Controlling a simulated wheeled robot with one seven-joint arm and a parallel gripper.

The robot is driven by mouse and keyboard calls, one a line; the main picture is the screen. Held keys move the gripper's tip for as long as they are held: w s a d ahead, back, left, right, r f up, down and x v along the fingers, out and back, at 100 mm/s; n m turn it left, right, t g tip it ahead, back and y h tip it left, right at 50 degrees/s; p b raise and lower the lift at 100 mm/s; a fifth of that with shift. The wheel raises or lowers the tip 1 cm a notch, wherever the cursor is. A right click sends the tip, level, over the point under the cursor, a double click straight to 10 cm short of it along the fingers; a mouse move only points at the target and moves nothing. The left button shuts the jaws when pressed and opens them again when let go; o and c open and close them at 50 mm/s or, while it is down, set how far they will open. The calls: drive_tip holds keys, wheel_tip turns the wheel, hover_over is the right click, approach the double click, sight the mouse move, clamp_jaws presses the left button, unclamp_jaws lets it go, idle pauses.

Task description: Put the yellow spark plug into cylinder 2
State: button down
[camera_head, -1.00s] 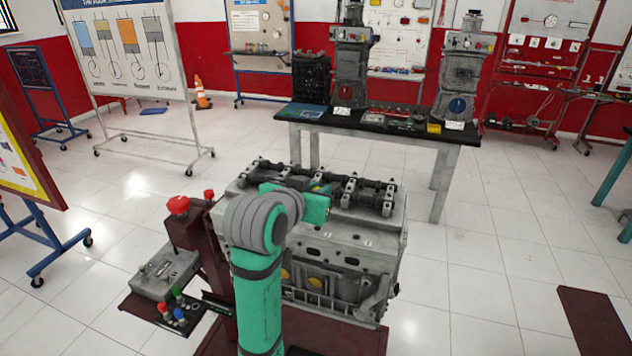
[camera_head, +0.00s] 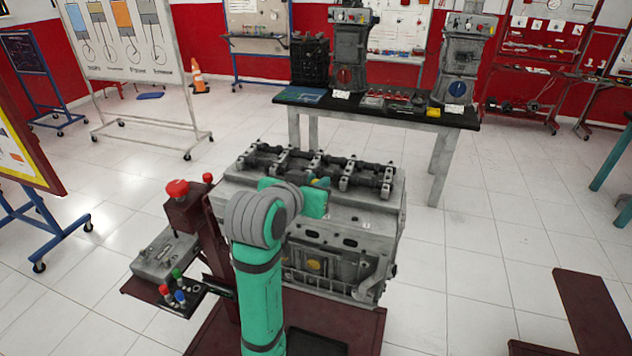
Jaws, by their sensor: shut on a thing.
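My gripper (camera_head: 321,186) is over the top of the grey engine block (camera_head: 345,262), beside the dark shaft assembly (camera_head: 340,172) along its top. Its green hand hides most of the fingers, and they appear shut on a small piece showing yellow and blue beyond the hand. This is likely the yellow spark plug, but it is too small to make out well. Cylinder 2 cannot be picked out; small pale marks and dark oval openings show on the block's top right, and the left part is behind my arm.
A black-topped table (camera_head: 385,104) with engine parts is behind. Boards on wheeled stands are at left. A dark red bench (camera_head: 590,315) is at right. White floor lies free between.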

drive_tip(key=shift+f, duration=0.9)
idle(0.9)
drive_tip(key=c, duration=1.5)
unclamp_jaws()
drive_tip(key=shift+c, duration=0.2)
drive_tip(key=shift+s, duration=0.1)
drive_tip(key=v, duration=1.1)
wheel_tip(320, 180, down, 16)
drive_tip(key=d+n+t, duration=0.2)
drive_tip(key=d+n, duration=0.1)
drive_tip(key=n, duration=0.1)
drive_tip(key=s+f+n+y, duration=0.3)
drive_tip(key=s+f, duration=0.4)
drive_tip(key=f, duration=0.5)
drive_tip(key=s+f+y, duration=0.1)
drive_tip(key=s+f, duration=0.3)
drive_tip(key=s, duration=0.4)
drive_tip(key=s+f+y, duration=0.1)
drive_tip(key=s+f, duration=0.3)
drive_tip(key=s, duration=0.4)
drive_tip(key=s+r+m, duration=0.1)
drive_tip(key=s+m, duration=0.1)
drive_tip(key=s, duration=1.3)
drive_tip(key=shift+d+r+m+t, duration=0.3)
drive_tip(key=shift+d+r+t, duration=0.1)
drive_tip(key=shift+d, duration=0.05)
